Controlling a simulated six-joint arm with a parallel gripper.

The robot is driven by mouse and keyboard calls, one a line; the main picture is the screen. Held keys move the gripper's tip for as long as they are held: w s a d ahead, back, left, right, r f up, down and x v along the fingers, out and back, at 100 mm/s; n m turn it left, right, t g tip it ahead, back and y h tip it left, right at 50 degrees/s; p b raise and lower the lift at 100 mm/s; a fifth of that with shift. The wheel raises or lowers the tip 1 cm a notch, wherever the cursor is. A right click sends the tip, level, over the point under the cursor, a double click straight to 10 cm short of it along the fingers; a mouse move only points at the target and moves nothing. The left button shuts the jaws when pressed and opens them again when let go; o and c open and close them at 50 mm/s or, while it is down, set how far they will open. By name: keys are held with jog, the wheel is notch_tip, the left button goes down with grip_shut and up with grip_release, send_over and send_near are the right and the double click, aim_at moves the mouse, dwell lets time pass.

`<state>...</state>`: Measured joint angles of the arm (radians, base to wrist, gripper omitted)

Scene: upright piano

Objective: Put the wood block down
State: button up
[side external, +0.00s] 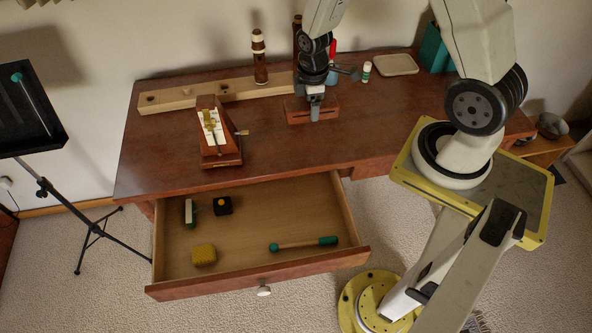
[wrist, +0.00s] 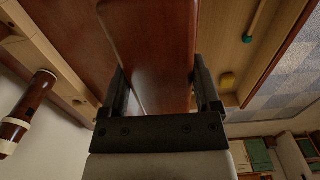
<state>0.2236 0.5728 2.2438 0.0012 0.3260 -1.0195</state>
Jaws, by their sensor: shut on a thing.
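The wood block (side external: 298,113) is a reddish-brown, smooth, oblong piece over the middle of the desk top. My gripper (side external: 316,108) points down and is shut on it, with the fingers around its middle. In the wrist view the block (wrist: 150,45) fills the space between the two dark fingers of my gripper (wrist: 161,88). The block looks level and at or very close to the desk top (side external: 370,120); I cannot tell whether it touches. The fingers hide part of the block.
A metronome (side external: 224,147) stands left of the block. A pale wooden rack (side external: 180,98) with an upright recorder piece (side external: 260,62) lies behind. A tray (side external: 396,65) and a small bottle (side external: 366,72) are at the back right. The open drawer (side external: 260,285) holds a mallet (side external: 300,244). The desk's right front is clear.

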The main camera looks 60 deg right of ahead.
jog(key=d, duration=0.7)
send_over(320, 133)
jog(key=shift+f, duration=2.5)
jog(key=shift+f, duration=2.25)
jog(key=shift+f, duration=1.75)
jog(key=shift+f, duration=0.1)
